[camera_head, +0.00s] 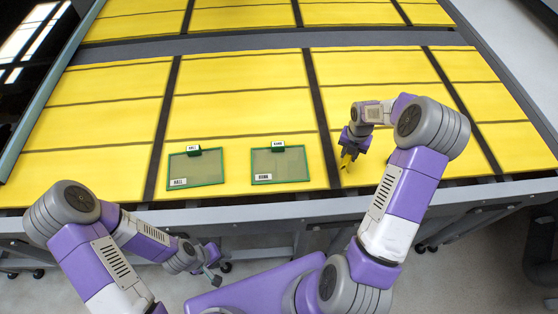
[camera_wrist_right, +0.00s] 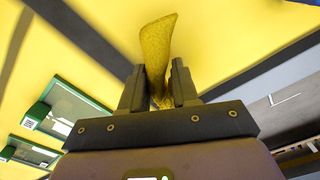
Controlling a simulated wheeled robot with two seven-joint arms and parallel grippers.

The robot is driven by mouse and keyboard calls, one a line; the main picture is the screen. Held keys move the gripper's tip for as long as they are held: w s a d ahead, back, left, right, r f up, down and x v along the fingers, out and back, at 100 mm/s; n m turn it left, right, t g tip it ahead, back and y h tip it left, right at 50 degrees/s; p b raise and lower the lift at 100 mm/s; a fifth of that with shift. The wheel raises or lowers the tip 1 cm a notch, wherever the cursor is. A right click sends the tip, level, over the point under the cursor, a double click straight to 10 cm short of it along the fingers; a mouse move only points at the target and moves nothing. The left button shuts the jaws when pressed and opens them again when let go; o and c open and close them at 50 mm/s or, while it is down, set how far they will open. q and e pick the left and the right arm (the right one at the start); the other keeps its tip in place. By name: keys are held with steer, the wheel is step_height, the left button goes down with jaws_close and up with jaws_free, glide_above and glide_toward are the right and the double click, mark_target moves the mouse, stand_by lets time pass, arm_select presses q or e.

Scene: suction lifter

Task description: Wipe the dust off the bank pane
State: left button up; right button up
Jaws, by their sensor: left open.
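The bank pane (camera_head: 280,164) is a greyish, green-framed pane with a small white label, lying on the yellow table. A similar hall pane (camera_head: 195,168) lies to its left. Dust cannot be told apart from the dull pane surfaces. My right gripper (camera_head: 351,147) is to the right of the bank pane, apart from it. It is shut on a yellow cloth (camera_wrist_right: 156,55), which stands out between its fingers; the cloth also shows in the head view (camera_head: 346,160). My left gripper (camera_head: 212,275) is open and empty, low in front of the table edge.
The yellow slatted table (camera_head: 110,130) with dark strips is otherwise clear around the panes. A grey rail (camera_head: 260,42) crosses it further back. The table's grey front edge (camera_head: 290,208) lies between the panes and my body. Green-framed panes also show at left in the wrist view (camera_wrist_right: 62,114).

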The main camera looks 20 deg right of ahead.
steer(key=o, duration=1.3)
steer(key=shift+c, duration=0.2)
step_height(320, 180, up, 6)
steer(key=p, duration=0.4)
steer(key=shift+f, duration=0.25)
steer(key=shift+r, duration=0.1)
step_height(320, 180, up, 7)
steer(key=shift+r, duration=0.2)
